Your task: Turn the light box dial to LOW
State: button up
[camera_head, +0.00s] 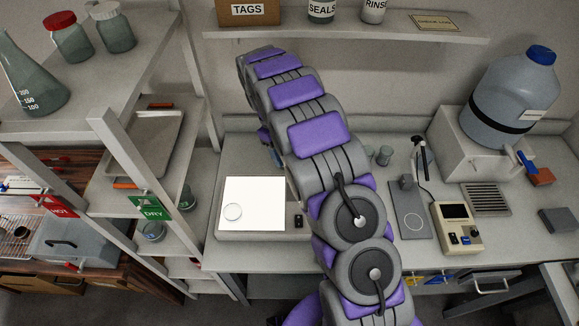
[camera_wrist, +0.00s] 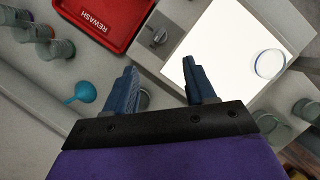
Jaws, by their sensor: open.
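The light box (camera_head: 205,233) stands on the bench with a bright white panel (camera_head: 252,198), and a clear round dish lies on the panel. In the wrist view the light box's dial (camera_wrist: 158,37) is a small grey knob beside the lit panel (camera_wrist: 225,45). Its setting marks are too small to read. My gripper (camera_wrist: 160,70) is open and empty, its two blue fingers apart. The dial lies beyond the fingertips in the picture, with no contact visible.
A red REWASH tray (camera_wrist: 100,20) lies beside the light box. A blue funnel (camera_wrist: 80,93) and several small jars stand near my gripper. In the head view a shelf rack is at the left, and a meter (camera_head: 456,228) and a big bottle (camera_head: 513,95) are at the right.

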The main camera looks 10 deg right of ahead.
jog(key=v, duration=0.4)
dwell(0.5)
jog(key=s+d+r+m+t+y+b, duration=0.1)
jog(key=s+d+r+m, duration=0.1)
jog(key=s+r, duration=0.55)
jog(key=s+d+r+m+b, duration=0.1)
jog(key=s+d+r+m, duration=0.2)
jog(key=s, duration=0.8)
jog(key=s+f+m+t+y+b, duration=0.1)
jog(key=s+f+m+b, duration=0.1)
jog(key=s, duration=2)
jog(key=shift+s+a+y+b, duration=0.25)
jog(key=shift+s+y+b, duration=0.05)
jog(key=shift+s+b, duration=0.1)
